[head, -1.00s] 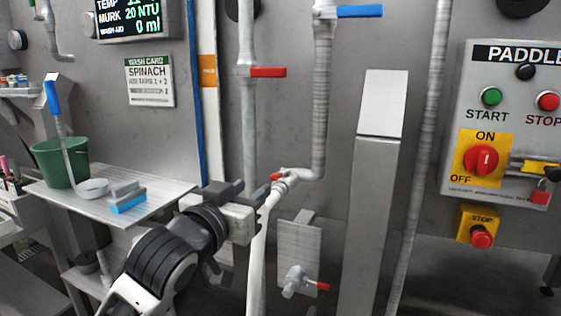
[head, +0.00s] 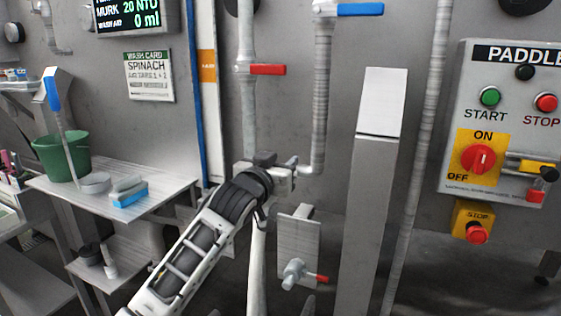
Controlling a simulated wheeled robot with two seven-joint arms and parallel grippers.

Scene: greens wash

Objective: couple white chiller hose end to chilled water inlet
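The white hose (head: 257,270) rises from the bottom of the head view to my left gripper (head: 283,178). The gripper and wrist cover its upper end. A grey pipe (head: 320,115) with a blue lever (head: 360,10) comes down the wall and bends left into a short outlet stub (head: 305,171). The gripper is right beside that stub, where the hose end and pipe meet. I cannot see whether its fingers are closed on the hose end, or whether the coupling is seated. My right gripper is not in view.
A red-lever pipe (head: 247,110) runs down just left of the blue-lever one. Below stands a small plate with a red-handled tap (head: 295,272). A shelf (head: 165,205) with a green bucket (head: 75,158) is at left. The paddle panel (head: 500,60) is at right.

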